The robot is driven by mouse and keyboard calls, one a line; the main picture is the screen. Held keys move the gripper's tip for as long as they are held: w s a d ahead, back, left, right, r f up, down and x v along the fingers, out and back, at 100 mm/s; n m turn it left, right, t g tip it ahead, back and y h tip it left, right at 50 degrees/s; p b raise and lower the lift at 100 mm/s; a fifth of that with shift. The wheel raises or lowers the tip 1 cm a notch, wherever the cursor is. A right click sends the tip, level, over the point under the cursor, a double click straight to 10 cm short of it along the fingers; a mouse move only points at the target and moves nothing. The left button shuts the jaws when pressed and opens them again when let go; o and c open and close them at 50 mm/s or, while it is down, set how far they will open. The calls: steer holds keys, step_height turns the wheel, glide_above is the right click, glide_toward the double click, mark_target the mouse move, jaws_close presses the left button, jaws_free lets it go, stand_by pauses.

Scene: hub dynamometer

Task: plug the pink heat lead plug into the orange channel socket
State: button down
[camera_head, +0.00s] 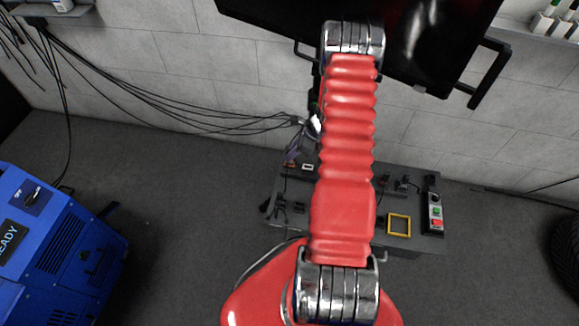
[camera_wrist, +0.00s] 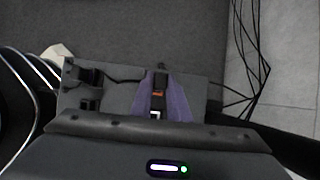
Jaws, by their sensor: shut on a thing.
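In the wrist view my gripper (camera_wrist: 160,80) shows as two purple fingers with a narrow gap between them. It is shut on a dark piece at the fingertips, taken to be the heat lead plug; no pink shows on it. The orange channel socket (camera_wrist: 159,94) shows as a small orange patch in the gap, with a white-framed socket (camera_wrist: 156,114) just below it. In the head view my gripper (camera_head: 292,153) is partly hidden beside my red arm, over the grey bench panel. Whether plug and socket touch cannot be told.
The grey bench panel (camera_head: 410,250) carries black fittings, a yellow square frame (camera_head: 399,225) and a control box with green and red buttons (camera_head: 436,212). Black cables (camera_head: 200,122) hang along the wall. A blue machine (camera_head: 60,255) stands at left. Floor between is clear.

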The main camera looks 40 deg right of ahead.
steer(key=shift+f, duration=1.25)
steer(key=c, duration=1.6)
jaws_free()
steer(key=shift+r, duration=0.1)
steer(key=v, duration=1.3)
steer(key=shift+d+r, duration=0.1)
steer(key=shift+r, duration=0.2)
